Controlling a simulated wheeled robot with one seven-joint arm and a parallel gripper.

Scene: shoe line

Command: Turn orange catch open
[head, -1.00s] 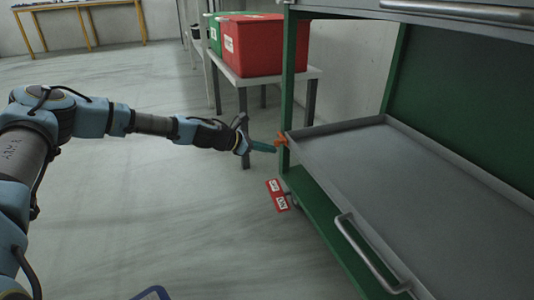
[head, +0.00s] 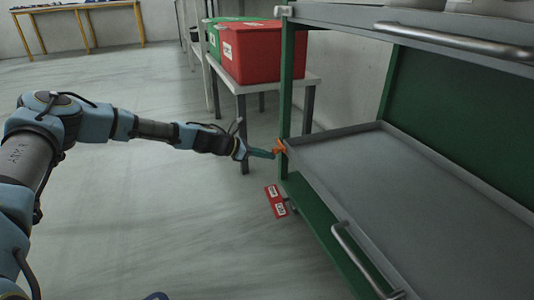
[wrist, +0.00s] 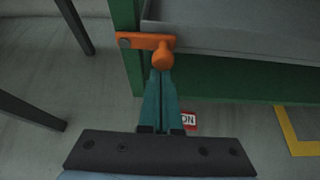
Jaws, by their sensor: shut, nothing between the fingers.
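The orange catch (head: 280,147) sits on the green post at the near left corner of the grey drawer tray (head: 310,138). In the wrist view the catch (wrist: 146,42) lies crosswise, its pivot end on the post at left and its knob at right, in front of the tray's corner. My gripper (head: 272,154) reaches it from the left. In the wrist view its teal fingers (wrist: 160,75) are together and empty, with the tips right at the underside of the knob. Whether they touch it, I cannot tell for sure.
The green cart frame (head: 287,75) carries an upper grey drawer with a bar handle (head: 455,39). The lower tray has its own handle (head: 362,258). A red bin (head: 262,52) stands on a table behind. The floor at left is open.

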